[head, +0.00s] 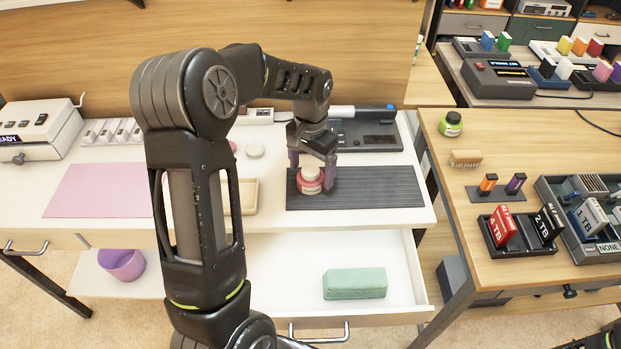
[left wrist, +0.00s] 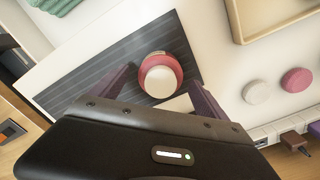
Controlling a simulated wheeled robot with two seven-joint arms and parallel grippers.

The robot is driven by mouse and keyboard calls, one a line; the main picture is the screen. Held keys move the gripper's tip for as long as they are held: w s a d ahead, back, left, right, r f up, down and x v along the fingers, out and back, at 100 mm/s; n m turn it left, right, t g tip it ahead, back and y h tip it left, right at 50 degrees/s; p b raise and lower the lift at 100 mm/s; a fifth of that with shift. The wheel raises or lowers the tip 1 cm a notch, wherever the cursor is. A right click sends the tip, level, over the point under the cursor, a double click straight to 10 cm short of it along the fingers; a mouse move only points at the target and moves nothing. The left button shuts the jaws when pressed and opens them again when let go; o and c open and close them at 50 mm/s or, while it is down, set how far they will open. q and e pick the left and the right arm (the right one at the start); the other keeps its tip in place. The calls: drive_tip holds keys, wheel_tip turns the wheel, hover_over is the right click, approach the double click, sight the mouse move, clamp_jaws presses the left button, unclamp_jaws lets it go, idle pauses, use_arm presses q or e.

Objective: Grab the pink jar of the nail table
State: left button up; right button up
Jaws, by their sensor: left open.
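The pink jar (head: 309,180) with a whitish lid stands on the dark ribbed mat (head: 375,188) on the white nail table (head: 420,214). My left gripper (head: 312,178) is lowered over it, with a finger on either side of the jar. In the left wrist view the pink jar (left wrist: 161,74) lies between the open fingertips of the left gripper (left wrist: 158,88). Gaps seem to show between the jar and the fingers.
A pink mat (head: 98,190), a tan tray (head: 244,195) and small round pieces (left wrist: 257,92) lie on the table. An open drawer (head: 400,270) below holds a green block (head: 355,283). A wooden table (head: 500,150) with drives stands at right.

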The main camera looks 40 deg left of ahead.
sight(311, 169)
use_arm(q)
drive_tip(key=shift+f, duration=0.9)
drive_tip(key=c, duration=1.5)
drive_tip(key=shift+r, duration=0.15)
drive_tip(key=shift+c, duration=0.2)
wheel_tip(311, 169, up, 10)
drive_tip(key=shift+f, duration=0.1)
